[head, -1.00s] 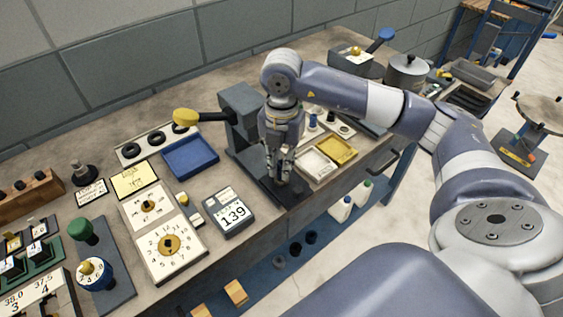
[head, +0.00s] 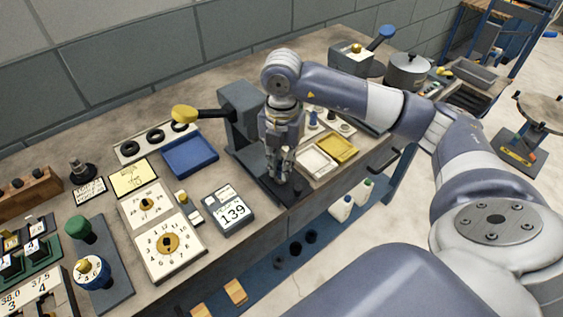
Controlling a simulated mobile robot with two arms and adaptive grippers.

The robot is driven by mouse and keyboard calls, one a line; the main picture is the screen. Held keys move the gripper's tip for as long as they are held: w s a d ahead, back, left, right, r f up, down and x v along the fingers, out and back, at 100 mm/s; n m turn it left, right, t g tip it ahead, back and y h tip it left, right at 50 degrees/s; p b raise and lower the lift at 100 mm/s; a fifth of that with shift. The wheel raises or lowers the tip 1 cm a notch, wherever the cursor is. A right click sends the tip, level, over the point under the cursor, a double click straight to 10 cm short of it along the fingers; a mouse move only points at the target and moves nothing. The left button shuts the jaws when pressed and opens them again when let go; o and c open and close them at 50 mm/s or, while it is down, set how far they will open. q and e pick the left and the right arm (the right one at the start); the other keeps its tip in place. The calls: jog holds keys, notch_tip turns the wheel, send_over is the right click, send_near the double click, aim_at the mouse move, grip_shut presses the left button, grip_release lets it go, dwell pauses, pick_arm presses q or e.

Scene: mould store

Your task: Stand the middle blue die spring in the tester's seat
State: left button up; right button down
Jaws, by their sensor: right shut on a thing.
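My right gripper (head: 279,178) points down low over the dark base (head: 254,182) of the tester (head: 240,105), in front of its column. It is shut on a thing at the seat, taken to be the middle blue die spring. The fingers hide most of it, so I cannot tell its colour, whether it is upright or whether it touches the seat. The tester's lever with a yellow knob (head: 184,114) sticks out to the left. Small blue pieces (head: 313,118) stand on a white plate behind the gripper. My left gripper is not in view.
A blue tray (head: 190,155) lies left of the tester. White and yellow trays (head: 343,149) lie to the right. A display reading 139 (head: 232,212) and a dial board (head: 165,243) stand at the front. The bench's front edge is close to the gripper.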

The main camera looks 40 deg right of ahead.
jog(key=shift+f, duration=0.25)
jog(key=c, duration=1.1)
grip_release()
jog(key=shift+r, duration=0.15)
jog(key=shift+r+p, duration=2.45)
jog(key=shift+r, duration=1.2)
jog(key=shift+f, duration=0.1)
